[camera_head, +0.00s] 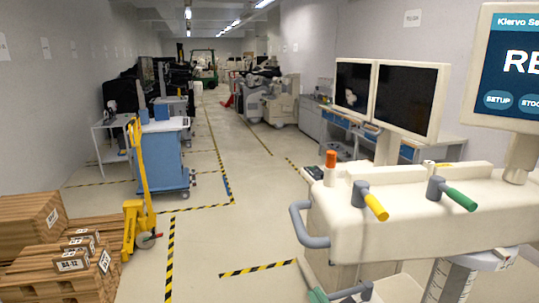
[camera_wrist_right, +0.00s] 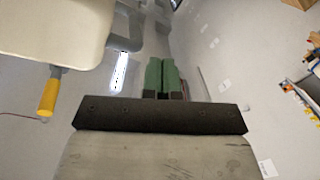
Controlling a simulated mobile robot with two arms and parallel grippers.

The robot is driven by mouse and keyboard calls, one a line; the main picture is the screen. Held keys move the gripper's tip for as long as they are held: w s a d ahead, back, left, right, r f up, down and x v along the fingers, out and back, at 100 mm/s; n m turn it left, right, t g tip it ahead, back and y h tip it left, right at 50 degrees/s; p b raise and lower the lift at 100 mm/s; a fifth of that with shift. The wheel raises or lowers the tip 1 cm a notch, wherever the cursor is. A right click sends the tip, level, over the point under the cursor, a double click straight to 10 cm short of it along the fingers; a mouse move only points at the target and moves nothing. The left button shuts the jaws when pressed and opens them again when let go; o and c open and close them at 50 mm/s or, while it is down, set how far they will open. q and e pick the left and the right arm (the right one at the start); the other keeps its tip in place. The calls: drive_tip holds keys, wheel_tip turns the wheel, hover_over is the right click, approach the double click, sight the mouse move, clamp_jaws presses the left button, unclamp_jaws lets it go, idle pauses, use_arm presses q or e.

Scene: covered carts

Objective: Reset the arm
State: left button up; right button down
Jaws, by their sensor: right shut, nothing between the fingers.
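My right gripper (camera_wrist_right: 162,68) shows in the right wrist view with its two green fingers side by side, shut and empty. My left gripper is in neither view.
A white cart (camera_head: 430,215) with yellow and green handles stands close on the right, with monitors (camera_head: 408,98) behind it. A yellow pallet jack (camera_head: 140,190), a blue cart (camera_head: 165,160) and cardboard boxes (camera_head: 30,222) stand left. The middle aisle is clear.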

drive_tip(key=s+d+f+m+g+h, duration=0.25)
drive_tip(key=s+d+f, duration=0.2)
drive_tip(key=f, duration=0.25)
drive_tip(key=s+d+f+m+g+h, duration=0.1)
drive_tip(key=s+d+f+m+g, duration=0.15)
drive_tip(key=s+f+g, duration=0.35)
drive_tip(key=s+d+f+m+g+h, duration=0.15)
drive_tip(key=s+d+f+g, duration=0.35)
drive_tip(key=s+f, duration=0.55)
wheel_tip(320, 180, down, 32)
drive_tip(key=s+g+b, duration=0.1)
drive_tip(key=s+b, duration=0.1)
drive_tip(key=b, duration=0.6)
use_arm(q)
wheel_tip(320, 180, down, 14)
drive_tip(key=b, duration=0.5)
drive_tip(key=shift+b, duration=0.4)
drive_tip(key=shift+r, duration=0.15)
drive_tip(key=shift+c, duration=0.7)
use_arm(e)
drive_tip(key=s+d+f, duration=0.1)
drive_tip(key=s+f, duration=0.7)
drive_tip(key=f, duration=0.3)
drive_tip(key=s+d+f+g, duration=0.1)
drive_tip(key=s+d+f, duration=0.1)
drive_tip(key=s+f, duration=0.6)
wheel_tip(320, 180, down, 3)
drive_tip(key=shift+s+r+n, duration=0.1)
drive_tip(key=shift+s+n, duration=0.1)
drive_tip(key=shift+n, duration=0.15)
